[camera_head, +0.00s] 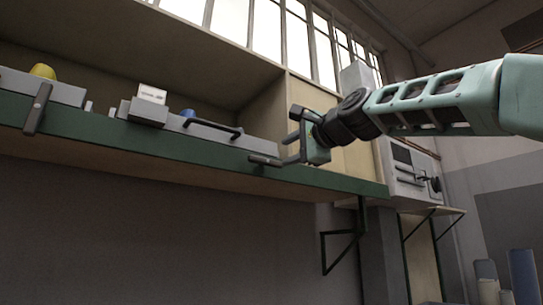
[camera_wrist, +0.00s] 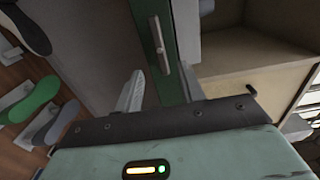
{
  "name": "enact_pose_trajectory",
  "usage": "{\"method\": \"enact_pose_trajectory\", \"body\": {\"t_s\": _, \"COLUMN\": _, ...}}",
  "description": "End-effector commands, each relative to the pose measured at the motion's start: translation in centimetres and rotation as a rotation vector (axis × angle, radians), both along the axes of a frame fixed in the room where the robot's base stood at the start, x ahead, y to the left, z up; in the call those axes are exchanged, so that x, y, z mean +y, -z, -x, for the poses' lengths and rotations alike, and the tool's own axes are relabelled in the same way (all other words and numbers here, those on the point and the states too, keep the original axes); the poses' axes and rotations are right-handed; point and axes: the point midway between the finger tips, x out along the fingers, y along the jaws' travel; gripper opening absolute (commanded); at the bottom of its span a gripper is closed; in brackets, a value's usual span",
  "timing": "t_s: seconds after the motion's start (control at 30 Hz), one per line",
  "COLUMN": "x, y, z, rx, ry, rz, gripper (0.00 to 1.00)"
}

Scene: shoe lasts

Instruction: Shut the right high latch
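The right high latch (camera_head: 265,160) is a small dark bar on the front edge of the green shelf, just left of my gripper. In the wrist view the latch (camera_wrist: 160,45) is a grey metal bar lying roughly along the green strip, ahead of the gap between my fingers. My gripper (camera_head: 292,148) is at the shelf edge beside the latch. In the wrist view my gripper (camera_wrist: 162,90) has its two fingers spread, with the green edge between them and nothing held. I cannot tell whether a finger touches the latch.
The green shelf (camera_head: 140,140) runs across the view, with another dark latch (camera_head: 37,108) at left. A grey box with a dark handle (camera_head: 215,126) and a white block (camera_head: 151,94) stand on it. A grey machine (camera_head: 405,170) is at right. Shoe-shaped pieces (camera_wrist: 35,100) show at left below.

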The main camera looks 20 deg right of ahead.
Motion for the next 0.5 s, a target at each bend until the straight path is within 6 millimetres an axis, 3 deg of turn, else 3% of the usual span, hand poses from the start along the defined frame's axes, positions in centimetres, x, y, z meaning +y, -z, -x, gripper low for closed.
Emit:
{"method": "enact_pose_trajectory", "body": {"t_s": 0.2, "x": 1.4, "y": -0.2, "z": -4.4, "rx": 0.003, "ry": -0.001, "rz": 0.001, "gripper": 0.39}}
{"method": "enact_pose_trajectory", "body": {"t_s": 0.5, "x": 2.5, "y": -0.1, "z": -7.6, "rx": 0.002, "ry": 0.0, "rz": 0.002, "gripper": 0.39}}
